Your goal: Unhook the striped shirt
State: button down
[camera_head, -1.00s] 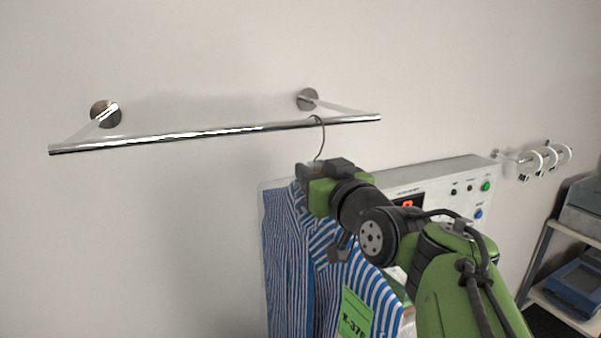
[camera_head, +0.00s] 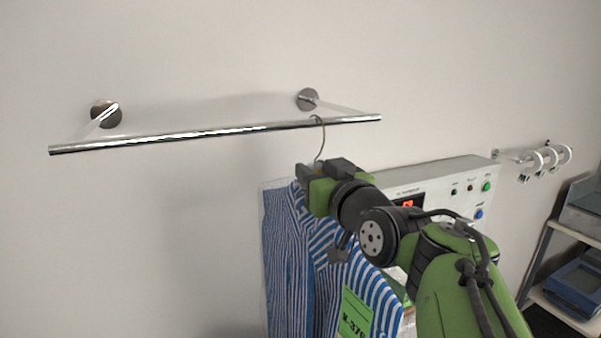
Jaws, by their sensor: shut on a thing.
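The blue and white striped shirt (camera_head: 284,255) hangs below the right end of the chrome rail (camera_head: 200,134), with a clear cover edge along its left side. A green tag (camera_head: 356,314) is on its front. The wire hanger hook (camera_head: 320,140) rises from my gripper, and its curved top is at the rail. I cannot tell whether the hook touches the bar. My gripper (camera_head: 318,172) is shut on the hanger just below the hook, at the top of the shirt. The hanger's shoulders are hidden by the gripper and shirt.
A white control box (camera_head: 450,178) with buttons and a red display is behind my arm. Rings hang on a wall peg (camera_head: 540,158) at right. A shelf (camera_head: 566,304) with blue equipment stands at far right. The wall left of the shirt is clear.

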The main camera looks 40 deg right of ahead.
jog(key=shift+r+p, duration=0.95)
jog(key=shift+r, duration=0.85)
jog(key=shift+s+a+f, duration=0.1)
jog(key=shift+s+f, duration=0.05)
jog(key=shift+s, duration=0.2)
jog(key=shift+b+v, duration=1.3)
jog(key=shift+v, duration=1.9)
